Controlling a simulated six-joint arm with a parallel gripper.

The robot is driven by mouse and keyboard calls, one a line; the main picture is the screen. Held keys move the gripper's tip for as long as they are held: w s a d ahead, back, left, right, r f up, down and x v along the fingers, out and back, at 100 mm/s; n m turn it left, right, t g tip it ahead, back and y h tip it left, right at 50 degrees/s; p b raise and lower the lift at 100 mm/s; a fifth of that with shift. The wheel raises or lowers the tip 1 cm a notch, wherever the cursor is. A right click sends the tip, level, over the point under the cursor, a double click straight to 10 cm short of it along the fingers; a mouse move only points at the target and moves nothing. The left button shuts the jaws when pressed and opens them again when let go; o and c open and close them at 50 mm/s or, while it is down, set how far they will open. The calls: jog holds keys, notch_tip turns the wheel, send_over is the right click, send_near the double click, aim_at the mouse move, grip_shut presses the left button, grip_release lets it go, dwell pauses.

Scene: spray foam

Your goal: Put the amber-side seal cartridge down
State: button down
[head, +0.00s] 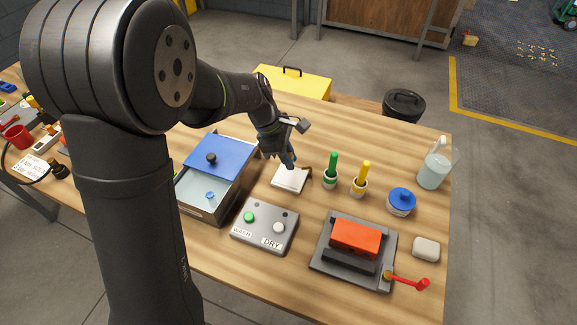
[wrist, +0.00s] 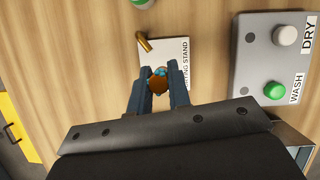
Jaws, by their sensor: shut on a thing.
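My gripper (head: 289,160) is shut on the small seal cartridge (wrist: 159,84), whose brown-orange body and blue part show between the fingers in the wrist view. In the head view the fingers mostly hide it. The white stand plate (head: 288,179) lies on the table just below my gripper; in the wrist view, it (wrist: 176,54) carries printed lettering ending in "STAND". A brass-coloured peg (wrist: 146,42) sticks out at the plate's edge. The gap between cartridge and plate cannot be judged exactly.
A grey box with WASH and DRY buttons (head: 265,238) stands in front of the plate. A metal basin (head: 201,211) with a blue lid is to the left. A grey fixture (head: 325,263) holds a red block.

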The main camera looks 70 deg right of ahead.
jog(key=shift+f, duration=2.05)
jog(key=shift+f, duration=0.1)
jog(key=c, duration=1.3)
grip_release()
jog(key=shift+c, duration=0.2)
jog(key=v, duration=1.2)
jog(key=shift+s, duration=0.1)
jog(key=x, duration=1.2)
jog(key=shift+r, duration=1.85)
